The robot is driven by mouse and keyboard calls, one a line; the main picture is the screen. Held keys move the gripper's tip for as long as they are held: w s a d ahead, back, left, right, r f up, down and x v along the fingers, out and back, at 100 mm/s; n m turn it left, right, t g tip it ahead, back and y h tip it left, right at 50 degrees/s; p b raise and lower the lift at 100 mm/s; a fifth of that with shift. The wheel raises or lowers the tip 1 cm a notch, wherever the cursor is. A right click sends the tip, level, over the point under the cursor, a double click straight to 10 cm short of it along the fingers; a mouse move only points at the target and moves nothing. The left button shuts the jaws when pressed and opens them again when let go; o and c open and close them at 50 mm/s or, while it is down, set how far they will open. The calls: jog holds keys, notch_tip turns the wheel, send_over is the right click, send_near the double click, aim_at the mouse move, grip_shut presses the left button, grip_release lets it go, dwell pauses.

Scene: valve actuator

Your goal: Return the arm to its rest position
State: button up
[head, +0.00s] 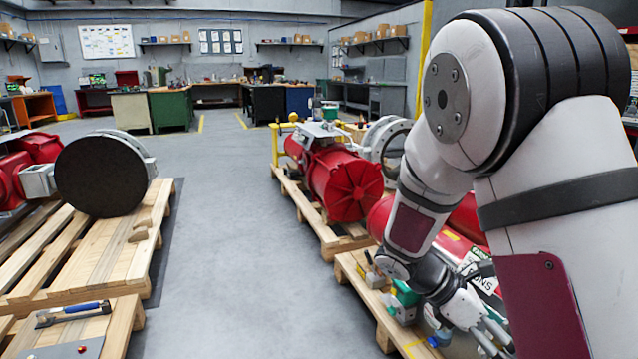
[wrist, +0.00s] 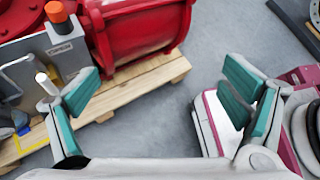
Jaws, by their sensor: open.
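My arm, white with dark bands and maroon panels, fills the right side of the head view. It is bent, with the forearm reaching down to my gripper (head: 478,312) low at the right, above the near pallet. In the wrist view my gripper (wrist: 155,110) has its two teal-padded fingers spread wide apart, with nothing between them. Below the gap lie grey floor and a pallet edge. Part of the gripper is cut off or hidden by the upper arm in the head view.
A red valve actuator (head: 345,182) lies on a pallet (head: 296,193) beside my arm; it also shows in the wrist view (wrist: 140,28). A grey block with an orange knob (wrist: 57,12) is close to the left finger. Another pallet (head: 118,262) stands left. The aisle between is clear.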

jog(key=s+a+r+m+t+y, duration=0.1)
jog(key=s+a+r+m+y, duration=0.4)
jog(key=s, duration=0.4)
jog(key=s+a+r+m+t+y, duration=0.2)
jog(key=s+a+r+m, duration=0.15)
jog(key=s+m, duration=0.4)
jog(key=s+a+r+m+t+y, duration=0.1)
jog(key=s+a+r+m+y, duration=0.3)
jog(key=s, duration=0.6)
notch_tip(320, 180, up, 32)
jog(key=t+p, duration=0.4)
jog(key=p, duration=2.7)
jog(key=shift+w+f, duration=0.15)
jog(key=shift+w, duration=0.05)
